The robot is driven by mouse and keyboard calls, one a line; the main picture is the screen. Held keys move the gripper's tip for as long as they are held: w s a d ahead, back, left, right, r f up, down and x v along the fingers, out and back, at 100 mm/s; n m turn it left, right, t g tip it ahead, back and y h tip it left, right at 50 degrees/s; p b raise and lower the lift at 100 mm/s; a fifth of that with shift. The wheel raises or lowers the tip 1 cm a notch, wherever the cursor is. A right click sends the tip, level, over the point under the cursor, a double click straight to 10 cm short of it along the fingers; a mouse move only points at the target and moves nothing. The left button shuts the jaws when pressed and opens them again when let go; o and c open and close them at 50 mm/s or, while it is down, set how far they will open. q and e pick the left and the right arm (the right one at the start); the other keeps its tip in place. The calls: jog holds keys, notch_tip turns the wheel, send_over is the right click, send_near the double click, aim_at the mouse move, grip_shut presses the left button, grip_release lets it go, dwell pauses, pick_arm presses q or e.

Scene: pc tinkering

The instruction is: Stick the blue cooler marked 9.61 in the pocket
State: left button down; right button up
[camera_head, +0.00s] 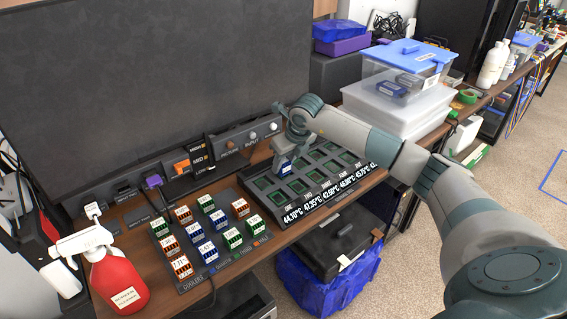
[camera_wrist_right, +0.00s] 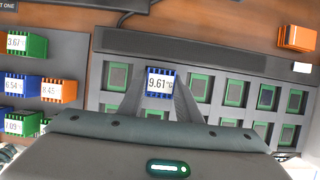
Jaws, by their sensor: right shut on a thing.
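The blue cooler marked 9.61 (camera_wrist_right: 160,83) is between the fingers of my right gripper (camera_head: 285,158), with its label facing the right wrist camera. My right gripper is shut on it. In the head view the blue cooler (camera_head: 286,168) is at the left part of the dark pocket tray (camera_head: 277,203). The tray has two rows of square pockets with green floors, and temperature readouts along its front edge. The cooler and fingers hide part of the tray in the right wrist view (camera_wrist_right: 215,51). I cannot tell whether the cooler touches a pocket. My left gripper is out of view.
A dark cooler mat (camera_head: 188,281) holds several green, blue and orange coolers left of the tray. A red spray bottle (camera_head: 115,283) stands at the left front. A large black monitor (camera_head: 150,85) rises behind. Clear plastic boxes (camera_head: 397,108) stand at the right.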

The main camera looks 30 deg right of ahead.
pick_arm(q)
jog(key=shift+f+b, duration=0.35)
pick_arm(e)
jog(key=shift+f, duration=0.4)
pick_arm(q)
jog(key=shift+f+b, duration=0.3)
pick_arm(e)
jog(key=shift+s+a+f, duration=0.15)
jog(key=shift+s+f, duration=0.2)
jog(key=shift+f, duration=0.25)
jog(key=o, duration=1.1)
jog(key=shift+o, duration=0.3)
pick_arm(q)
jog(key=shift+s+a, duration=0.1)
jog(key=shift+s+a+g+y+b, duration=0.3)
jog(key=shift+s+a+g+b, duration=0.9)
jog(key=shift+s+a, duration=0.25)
pick_arm(e)
jog(key=w+v, duration=0.1)
jog(key=v, duration=1.7)
jog(key=shift+r, duration=0.35)
jog(key=shift+s, duration=0.1)
